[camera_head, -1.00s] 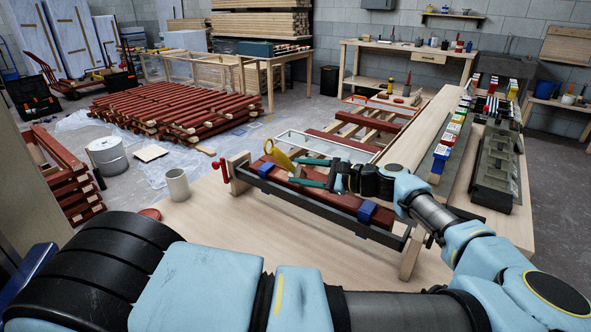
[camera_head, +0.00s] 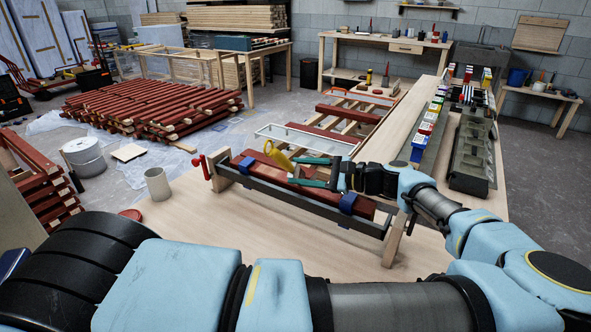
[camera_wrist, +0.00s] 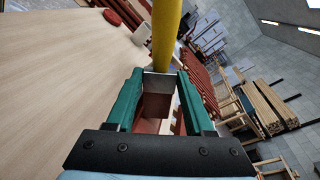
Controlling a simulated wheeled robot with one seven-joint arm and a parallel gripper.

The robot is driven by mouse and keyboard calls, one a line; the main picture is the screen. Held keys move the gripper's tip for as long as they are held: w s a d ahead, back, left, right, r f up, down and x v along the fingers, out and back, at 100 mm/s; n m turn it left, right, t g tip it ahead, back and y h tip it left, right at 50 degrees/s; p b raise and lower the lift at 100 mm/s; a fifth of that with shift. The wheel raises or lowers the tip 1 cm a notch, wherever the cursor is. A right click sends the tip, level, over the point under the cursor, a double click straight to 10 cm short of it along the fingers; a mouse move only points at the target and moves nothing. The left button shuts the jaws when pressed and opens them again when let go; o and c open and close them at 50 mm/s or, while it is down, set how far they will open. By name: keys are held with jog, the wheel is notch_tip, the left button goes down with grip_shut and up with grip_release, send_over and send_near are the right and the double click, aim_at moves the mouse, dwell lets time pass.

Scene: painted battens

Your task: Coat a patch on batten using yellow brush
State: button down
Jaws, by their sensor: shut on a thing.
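The red-brown batten (camera_head: 364,208) lies along a dark holder on the pale bench, between two blue clamps (camera_head: 246,168) (camera_head: 348,203). My gripper (camera_head: 297,171) has teal fingers and is over the middle of the batten. It is shut on the yellow brush (camera_head: 279,157), whose handle tilts up to the left. In the wrist view the yellow handle (camera_wrist: 166,35) rises beyond the fingers, with a metal ferrule below it. A red-brown surface shows between the fingers. The bristles are hidden, so I cannot tell whether they touch the batten.
A beige cup (camera_head: 158,184) and a red disc (camera_head: 131,214) are at the bench's left. A red-handled clamp screw (camera_head: 198,165) sticks out at the holder's left end. Small coloured containers (camera_head: 425,128) and a grey-green tray (camera_head: 472,150) line the right side.

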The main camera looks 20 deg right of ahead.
jog(key=shift+v, duration=0.8)
jog(key=shift+f, duration=0.3)
jog(key=shift+p+x, duration=0.45)
jog(key=shift+x, duration=1.15)
jog(key=w+d+r+p+x, duration=0.1)
jog(key=w+r+x, duration=0.1)
jog(key=x, duration=1.2)
jog(key=shift+r+p, duration=0.4)
jog(key=shift+r, duration=0.1)
jog(key=shift+r, duration=0.1)
jog(key=shift+s+a+r+p, duration=0.1)
jog(key=shift+r+p, duration=0.95)
jog(key=shift+r, duration=0.4)
jog(key=shift+s+a+r+p, duration=0.1)
jog(key=shift+r+p, duration=0.95)
jog(key=shift+r, duration=0.4)
